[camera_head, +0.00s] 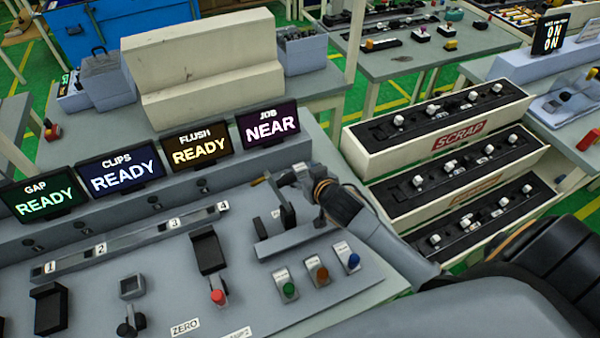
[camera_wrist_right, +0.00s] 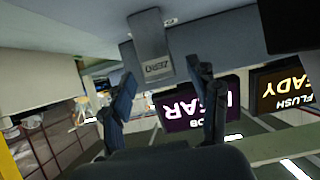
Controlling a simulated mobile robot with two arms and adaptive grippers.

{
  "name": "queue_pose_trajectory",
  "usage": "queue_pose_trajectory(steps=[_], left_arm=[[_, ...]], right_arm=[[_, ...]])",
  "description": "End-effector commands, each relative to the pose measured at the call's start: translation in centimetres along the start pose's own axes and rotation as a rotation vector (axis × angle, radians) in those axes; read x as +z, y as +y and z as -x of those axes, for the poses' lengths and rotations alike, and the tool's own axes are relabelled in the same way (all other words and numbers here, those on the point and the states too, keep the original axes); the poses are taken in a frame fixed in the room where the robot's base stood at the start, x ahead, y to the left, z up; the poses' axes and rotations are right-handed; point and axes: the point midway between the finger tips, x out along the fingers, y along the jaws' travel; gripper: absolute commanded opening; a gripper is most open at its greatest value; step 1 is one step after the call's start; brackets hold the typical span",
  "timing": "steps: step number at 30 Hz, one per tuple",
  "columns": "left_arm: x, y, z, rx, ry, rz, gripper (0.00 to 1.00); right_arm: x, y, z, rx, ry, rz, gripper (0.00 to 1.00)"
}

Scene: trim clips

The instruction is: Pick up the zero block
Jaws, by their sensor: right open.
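The zero block (camera_wrist_right: 148,35) is a grey metal piece with "ZERO" lettered on its end, seen upside down in the right wrist view. It stands against a grey surface, ahead of and between the two fingers of my right gripper (camera_wrist_right: 160,80). The fingers are apart and nothing is between them. In the head view my right gripper (camera_head: 284,194) is over the right part of the grey panel. I cannot clearly pick out the zero block there, near the dark fingers. My left gripper is not in view.
The grey panel (camera_head: 340,303) carries a "ZERO" label (camera_head: 185,327), a red-knobbed lever (camera_head: 218,297) and green, orange and blue buttons (camera_head: 318,274). Lit screens (camera_head: 267,125) stand behind it. Trays with a "SCRAP" label (camera_head: 460,138) stand at the right.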

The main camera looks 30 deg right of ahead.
Motion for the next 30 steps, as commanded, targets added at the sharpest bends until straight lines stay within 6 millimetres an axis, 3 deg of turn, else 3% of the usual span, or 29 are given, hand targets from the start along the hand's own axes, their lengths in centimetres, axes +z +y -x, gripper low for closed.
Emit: queue_pose_trajectory(steps=[6,14,23,30], left_arm=[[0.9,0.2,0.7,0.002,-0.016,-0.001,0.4],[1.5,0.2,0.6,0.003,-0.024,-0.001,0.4],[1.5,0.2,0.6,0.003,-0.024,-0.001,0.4],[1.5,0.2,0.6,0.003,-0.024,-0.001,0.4]], right_arm=[[0.0,-0.1,-2.2,-0.001,0.001,-0.001,0.6],[0.1,-0.1,-2.4,-0.001,0.0,0.0,0.6],[0.1,-0.1,-2.4,-0.001,0.0,0.0,0.03],[0.0,0.0,-2.4,-0.001,0.001,0.0,0.0]])
